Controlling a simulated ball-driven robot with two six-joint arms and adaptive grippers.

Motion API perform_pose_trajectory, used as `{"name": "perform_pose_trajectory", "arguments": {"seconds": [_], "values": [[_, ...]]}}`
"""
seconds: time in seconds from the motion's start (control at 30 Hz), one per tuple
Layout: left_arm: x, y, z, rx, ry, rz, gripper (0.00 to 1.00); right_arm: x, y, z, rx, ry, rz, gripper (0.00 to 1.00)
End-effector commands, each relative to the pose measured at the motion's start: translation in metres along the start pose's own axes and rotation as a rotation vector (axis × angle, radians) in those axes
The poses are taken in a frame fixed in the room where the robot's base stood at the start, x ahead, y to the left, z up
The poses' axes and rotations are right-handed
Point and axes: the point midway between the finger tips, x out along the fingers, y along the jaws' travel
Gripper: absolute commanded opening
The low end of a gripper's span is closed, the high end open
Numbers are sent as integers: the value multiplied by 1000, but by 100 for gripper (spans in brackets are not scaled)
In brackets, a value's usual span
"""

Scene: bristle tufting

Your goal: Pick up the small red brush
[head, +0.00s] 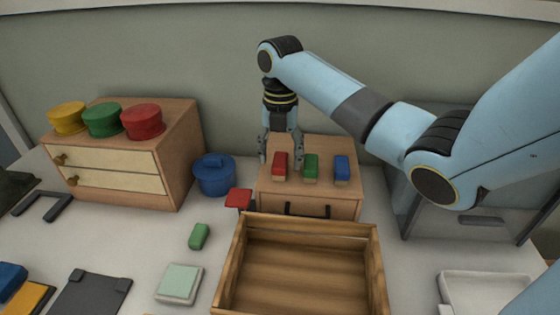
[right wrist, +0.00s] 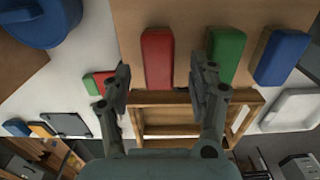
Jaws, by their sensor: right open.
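A small red brush (head: 280,165) stands on the top of a small wooden drawer box (head: 335,196), at the left of a row with a green brush (head: 311,166) and a blue brush (head: 342,168). My right gripper (head: 281,153) points down over the box, open and empty, with its fingers to either side of the red brush in the picture. In the right wrist view the red brush (right wrist: 158,58) shows between and beyond the two fingertips (right wrist: 164,72). I cannot tell whether either finger touches it. My left gripper is not in view.
An open wooden crate (head: 232,262) stands in front of the box. A blue pot (head: 214,176) and a red block-like item (head: 239,197) are at its left. A cabinet (head: 180,155) with three round lidded tins stands at the left. A green item (head: 199,236) lies on the table.

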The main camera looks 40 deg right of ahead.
Motion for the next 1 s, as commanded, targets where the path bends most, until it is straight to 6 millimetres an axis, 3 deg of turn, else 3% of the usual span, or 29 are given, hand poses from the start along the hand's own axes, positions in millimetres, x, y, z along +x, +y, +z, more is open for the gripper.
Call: {"name": "perform_pose_trajectory", "arguments": {"seconds": [0.2, 0.47, 0.9, 1.0], "values": [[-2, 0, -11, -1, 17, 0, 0, 29, 1, 1, 0, 1, -1, 60], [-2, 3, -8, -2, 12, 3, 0, 32, 1, 1, -1, 0, 0, 60], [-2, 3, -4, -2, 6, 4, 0, 31, 1, 1, -1, 0, 0, 2], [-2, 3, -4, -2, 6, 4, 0, 31, 1, 1, -1, -1, 0, 0]]}}
